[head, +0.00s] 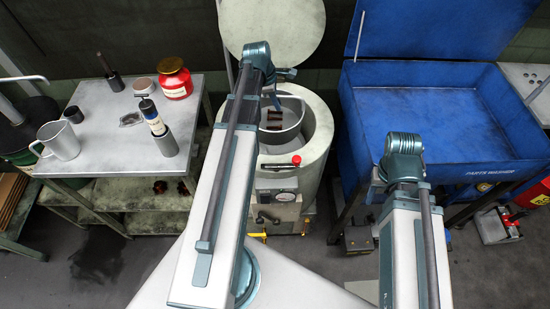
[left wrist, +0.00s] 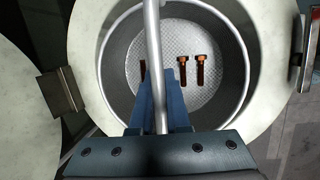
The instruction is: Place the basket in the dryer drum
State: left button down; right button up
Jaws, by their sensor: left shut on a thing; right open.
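The dryer (head: 322,128) is a pale round drum with its lid (head: 290,28) raised behind it. The grey metal basket (head: 294,122) appears within the drum's opening; how deep it sits I cannot tell. In the left wrist view, the basket (left wrist: 239,85) is ringed by the pale drum rim (left wrist: 272,50). Several copper-brown bolts (left wrist: 201,72) show on its patterned floor. My left gripper (left wrist: 160,82) is shut on the basket's handle (left wrist: 153,30), above the basket; in the head view it shows only partly (head: 283,78). My right arm is at the right; its gripper is hidden.
A metal table (head: 100,110) with a mug (head: 60,140), a red jar (head: 174,78) and a bottle stands left. A blue parts washer (head: 425,105) with its lid up stands right.

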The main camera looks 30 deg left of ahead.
pick_arm(q)
jog(key=n+b, duration=0.1)
jog(key=b, duration=0.3)
send_over(276, 124)
jog(key=x, duration=0.3)
jog(key=s+x, duration=0.1)
jog(key=x, duration=0.1)
jog(key=shift+w+a+f, duration=0.1)
jog(key=shift+a+f, duration=0.25)
jog(key=shift+a, duration=0.05)
pick_arm(e)
notch_tip(276, 124, down, 6)
jog(key=shift+r, duration=0.25)
pick_arm(q)
jog(key=shift+f, duration=0.1)
pick_arm(e)
jog(key=shift+f, duration=0.1)
